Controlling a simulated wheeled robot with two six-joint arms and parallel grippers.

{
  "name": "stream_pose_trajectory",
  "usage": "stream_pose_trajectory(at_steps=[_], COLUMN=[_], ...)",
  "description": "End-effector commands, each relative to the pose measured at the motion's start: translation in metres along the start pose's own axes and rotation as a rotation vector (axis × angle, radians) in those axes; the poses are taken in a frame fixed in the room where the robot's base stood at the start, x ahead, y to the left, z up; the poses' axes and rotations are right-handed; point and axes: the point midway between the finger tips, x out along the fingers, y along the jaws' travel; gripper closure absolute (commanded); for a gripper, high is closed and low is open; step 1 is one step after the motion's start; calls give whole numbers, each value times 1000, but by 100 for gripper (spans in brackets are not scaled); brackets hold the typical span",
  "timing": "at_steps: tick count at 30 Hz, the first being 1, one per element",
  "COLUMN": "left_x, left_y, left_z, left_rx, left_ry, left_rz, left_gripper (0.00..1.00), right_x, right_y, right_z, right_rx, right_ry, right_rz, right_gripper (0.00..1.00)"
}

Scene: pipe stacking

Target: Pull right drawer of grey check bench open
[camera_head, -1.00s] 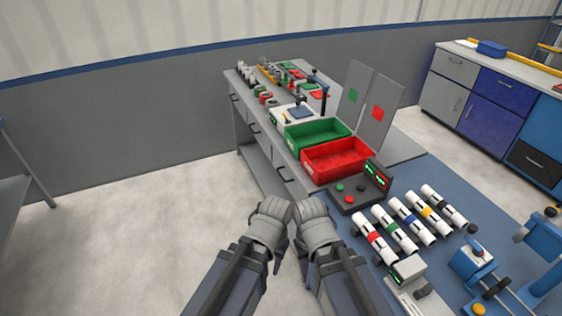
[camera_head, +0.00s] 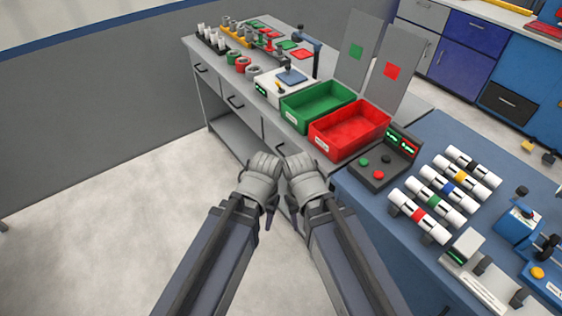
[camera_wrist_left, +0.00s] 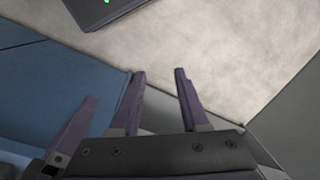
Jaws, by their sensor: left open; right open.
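The grey check bench (camera_head: 222,122) stands ahead in the head view, with dark handles along its front. The left drawer handle (camera_head: 201,68) and the middle drawer handle (camera_head: 236,102) are plain to see, and these drawers look shut. The right drawer front (camera_head: 276,142) is partly hidden behind my grippers. My left gripper (camera_head: 264,166) and right gripper (camera_head: 300,166) are side by side in front of the bench's right end, apart from any handle I can see. In the left wrist view my left gripper (camera_wrist_left: 160,74) is open and empty.
A green bin (camera_head: 318,104) and a red bin (camera_head: 350,128) sit on the bench top. A control box (camera_head: 378,165) and several banded white pipes (camera_head: 440,190) are on the blue table (camera_head: 405,262) at right. The floor at left is clear.

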Motion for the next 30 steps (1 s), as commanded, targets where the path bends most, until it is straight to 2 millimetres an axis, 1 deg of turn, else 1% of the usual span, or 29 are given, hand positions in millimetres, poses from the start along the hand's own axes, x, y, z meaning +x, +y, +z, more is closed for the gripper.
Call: stream_pose_trajectory(at_steps=[1, 10, 15, 18, 21, 26, 29, 30], left_x=[41, 151, 211, 240, 263, 295, 315, 318], left_y=[4, 13, 14, 12, 7, -7, -21, -28], left_z=[-2, -9, -14, -18, -21, -31, -44, -53], left_rx=[1, 1, -9, -24, -45, -99, -162, -197], left_ry=[0, 2, 6, 10, 16, 39, 79, 109], left_rz=[-1, -3, 0, 4, 11, 37, 77, 107], left_gripper=[55, 55, 55, 55, 55, 55, 55, 55], right_x=[41, 151, 211, 238, 261, 292, 310, 314], right_y=[-4, -14, -19, -22, -24, -27, -28, -29], right_z=[-2, -9, -13, -14, -16, -18, -19, -19], right_rx=[-1, -4, -5, -6, -7, -8, -8, -8], right_ry=[0, 1, 1, 2, 2, 2, 2, 2], right_rz=[1, 3, 5, 6, 6, 7, 8, 8], right_gripper=[50, 50, 50, 50, 50, 50, 50, 50])
